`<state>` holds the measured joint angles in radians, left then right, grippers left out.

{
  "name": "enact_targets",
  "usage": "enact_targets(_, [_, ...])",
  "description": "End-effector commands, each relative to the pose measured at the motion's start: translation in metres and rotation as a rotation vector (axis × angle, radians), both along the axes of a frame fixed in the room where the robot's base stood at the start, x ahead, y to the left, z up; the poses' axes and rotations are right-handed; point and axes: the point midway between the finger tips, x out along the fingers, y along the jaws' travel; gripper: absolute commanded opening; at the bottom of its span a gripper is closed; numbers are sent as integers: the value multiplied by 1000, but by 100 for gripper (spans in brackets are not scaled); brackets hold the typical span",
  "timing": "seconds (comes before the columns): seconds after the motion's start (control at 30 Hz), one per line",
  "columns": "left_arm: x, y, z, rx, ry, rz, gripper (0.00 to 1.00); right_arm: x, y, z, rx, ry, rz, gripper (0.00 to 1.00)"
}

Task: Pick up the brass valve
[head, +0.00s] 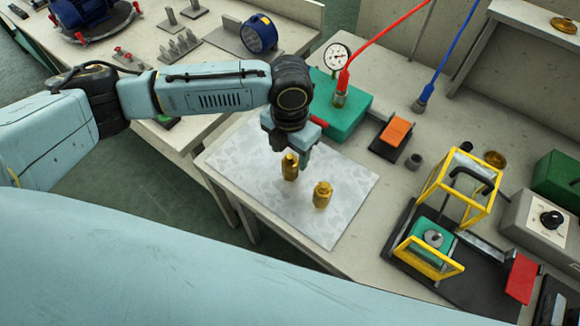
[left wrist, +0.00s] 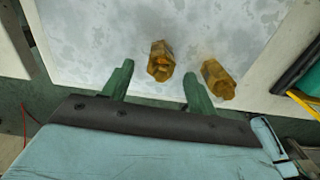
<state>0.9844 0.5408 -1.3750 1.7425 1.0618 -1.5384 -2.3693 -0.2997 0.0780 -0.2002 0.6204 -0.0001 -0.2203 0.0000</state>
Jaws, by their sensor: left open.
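Two brass pieces stand on the pale mottled plate (head: 245,160) on the table; both look like small hexagonal valve bodies, and I cannot tell which is the named valve. The first brass valve (head: 290,168) is right at my left gripper (head: 291,155). The second brass valve (head: 322,194) stands apart, nearer and to the right. In the left wrist view the green fingers are spread. The first valve (left wrist: 160,60) shows in line with the gap between the fingertips, and the second valve (left wrist: 216,80) lies outside the right finger. Nothing is held. My right gripper is not in view.
A teal block with a pressure gauge (head: 337,56) and red hose stands behind the plate. An orange-topped block (head: 396,131) and a yellow-framed fixture (head: 462,185) stand to the right. The plate's front is clear.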

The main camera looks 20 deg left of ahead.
Motion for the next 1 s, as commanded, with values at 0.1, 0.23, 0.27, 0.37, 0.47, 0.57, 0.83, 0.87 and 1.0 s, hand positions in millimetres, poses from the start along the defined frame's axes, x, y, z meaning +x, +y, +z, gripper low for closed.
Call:
enact_targets(0.1, [0,0,-7,-1,-1,1,58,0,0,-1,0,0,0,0])
enact_targets(0.23, [-1,0,-15,-1,0,1,58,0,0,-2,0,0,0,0])
enact_targets(0.27, [-2,0,-18,0,0,1,58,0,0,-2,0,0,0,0])
enact_targets(0.37, [-3,0,-33,0,2,1,58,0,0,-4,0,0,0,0])
enact_targets(0.47, [-4,0,-49,-1,0,1,58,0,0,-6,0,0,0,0])
enact_targets(0.57, [-3,0,-58,-1,-1,0,58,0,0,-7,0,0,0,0])
enact_targets(0.83, [-3,0,-59,-1,-2,0,52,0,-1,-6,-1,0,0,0])
enact_targets(0.87, [-3,0,-59,-1,-2,0,48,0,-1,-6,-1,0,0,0])
enact_targets(1.0, [-3,0,-59,-1,-2,0,29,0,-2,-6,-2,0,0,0])
